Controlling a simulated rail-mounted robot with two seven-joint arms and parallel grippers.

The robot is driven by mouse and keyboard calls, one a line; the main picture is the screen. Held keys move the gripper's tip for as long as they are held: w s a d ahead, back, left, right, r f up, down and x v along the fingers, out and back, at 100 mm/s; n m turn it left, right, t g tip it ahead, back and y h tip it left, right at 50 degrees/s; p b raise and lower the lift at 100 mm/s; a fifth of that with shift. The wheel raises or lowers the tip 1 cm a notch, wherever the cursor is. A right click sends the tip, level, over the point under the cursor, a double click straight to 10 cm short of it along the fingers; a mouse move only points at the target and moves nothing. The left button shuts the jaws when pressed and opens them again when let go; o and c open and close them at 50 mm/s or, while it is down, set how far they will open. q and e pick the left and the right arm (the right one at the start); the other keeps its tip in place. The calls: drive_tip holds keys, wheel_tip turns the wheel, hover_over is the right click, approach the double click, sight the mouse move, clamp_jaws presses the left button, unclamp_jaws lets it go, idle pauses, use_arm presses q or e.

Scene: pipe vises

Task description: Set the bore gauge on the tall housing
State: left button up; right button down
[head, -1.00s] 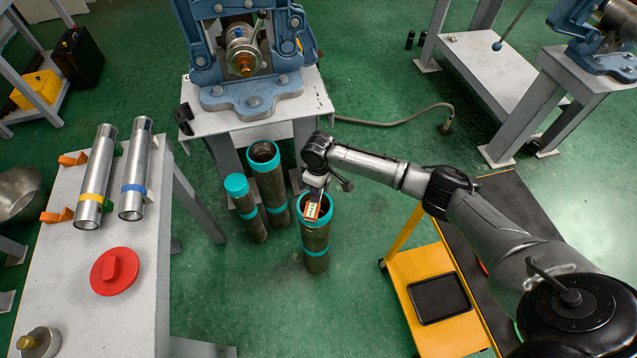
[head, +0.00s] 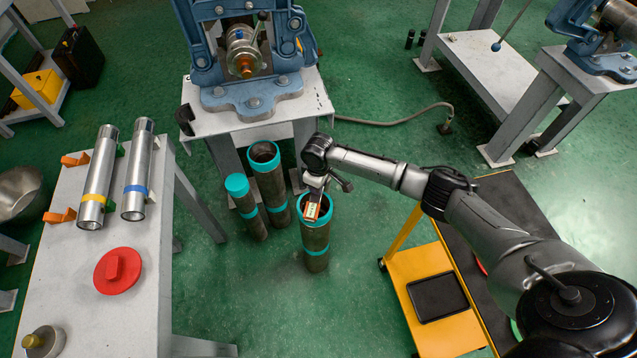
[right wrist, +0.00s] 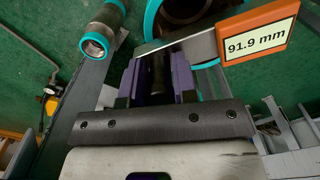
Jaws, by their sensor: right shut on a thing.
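Three dark pipe housings with teal bands stand on the floor: a front one (head: 316,243), a rear one (head: 270,190) and a narrower left one (head: 249,213). I cannot tell by sight which is called tall. The bore gauge has an orange-framed display (head: 311,209), which reads 91.9 mm in the right wrist view (right wrist: 258,37). It is at the mouth of the front housing; whether it rests on the rim is unclear. My right gripper (head: 315,193) is shut on the gauge; its purple fingers (right wrist: 158,78) show in the wrist view. My left gripper is out of view.
A grey bench (head: 137,255) at left holds two silver tubes and a red disc (head: 118,271). A blue pipe vise (head: 248,70) stands on a stand behind the housings. A yellow cart (head: 425,270) is to the right. Green floor is clear in front of the housings.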

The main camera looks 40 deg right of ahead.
idle(0.3)
drive_tip(key=shift+f, duration=0.35)
idle(0.6)
drive_tip(key=c, duration=0.8)
unclamp_jaws()
drive_tip(key=shift+f, duration=0.1)
drive_tip(key=shift+r+p, duration=2.1)
drive_tip(key=shift+p, duration=0.45)
drive_tip(key=shift+r+p, duration=1.5)
drive_tip(key=shift+p, duration=0.45)
